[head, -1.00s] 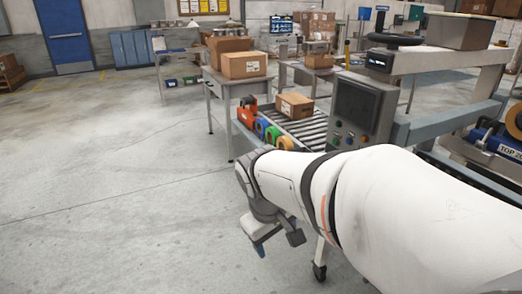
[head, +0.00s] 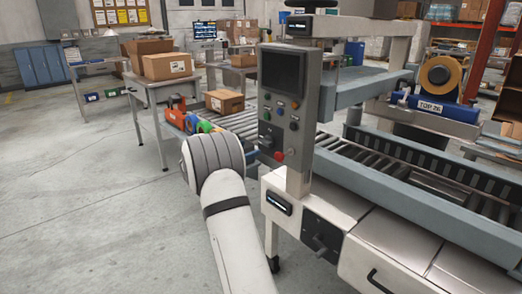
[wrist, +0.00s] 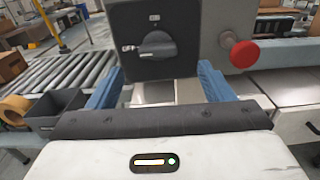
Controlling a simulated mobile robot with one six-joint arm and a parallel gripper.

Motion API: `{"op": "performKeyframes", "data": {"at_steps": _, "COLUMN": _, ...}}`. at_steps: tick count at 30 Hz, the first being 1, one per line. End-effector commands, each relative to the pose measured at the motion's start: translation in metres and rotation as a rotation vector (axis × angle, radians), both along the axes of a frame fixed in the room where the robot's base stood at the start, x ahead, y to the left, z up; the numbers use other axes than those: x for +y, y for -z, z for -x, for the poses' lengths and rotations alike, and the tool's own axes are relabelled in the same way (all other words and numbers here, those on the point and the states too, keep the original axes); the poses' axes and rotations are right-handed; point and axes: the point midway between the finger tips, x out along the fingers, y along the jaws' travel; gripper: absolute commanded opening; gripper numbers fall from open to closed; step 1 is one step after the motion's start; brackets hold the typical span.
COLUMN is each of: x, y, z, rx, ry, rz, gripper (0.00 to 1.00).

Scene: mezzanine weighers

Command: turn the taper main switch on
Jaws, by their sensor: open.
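The taper main switch (wrist: 157,46) is a black rotary knob on a dark square plate, large in the wrist view. Its handle lies roughly sideways, with its narrow end towards the "OFF" mark at left; another mark, apparently "ON", is above it. My gripper (wrist: 160,88) is open, its two blue fingers apart below the switch plate, one towards each side, with nothing between them. In the head view the taper's control panel (head: 291,75) stands just right of my arm. My gripper is mostly hidden there behind my wrist, with a bit of blue finger showing by the panel.
A red mushroom button (wrist: 244,54) sits right of the switch, close to the right finger. A roller conveyor (head: 240,124) with a cardboard box (head: 224,101) runs behind my wrist. Tape rolls lie near it. Open floor is at left.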

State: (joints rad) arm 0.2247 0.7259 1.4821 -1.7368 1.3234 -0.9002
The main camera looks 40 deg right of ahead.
Motion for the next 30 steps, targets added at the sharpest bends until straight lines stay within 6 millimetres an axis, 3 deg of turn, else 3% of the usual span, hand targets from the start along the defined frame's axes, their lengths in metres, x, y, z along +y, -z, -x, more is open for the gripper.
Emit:
{"op": "performKeyframes", "data": {"at_steps": 16, "x": -0.070, "y": 0.003, "z": -0.009, "rx": 0.015, "ry": -0.005, "rz": 0.019, "gripper": 0.75}}
{"op": "performKeyframes", "data": {"at_steps": 28, "x": -0.079, "y": 0.002, "z": -0.010, "rx": 0.015, "ry": -0.008, "rz": 0.018, "gripper": 0.75}}
{"op": "performKeyframes", "data": {"at_steps": 30, "x": -0.079, "y": 0.002, "z": -0.010, "rx": 0.015, "ry": -0.008, "rz": 0.018, "gripper": 0.69}}
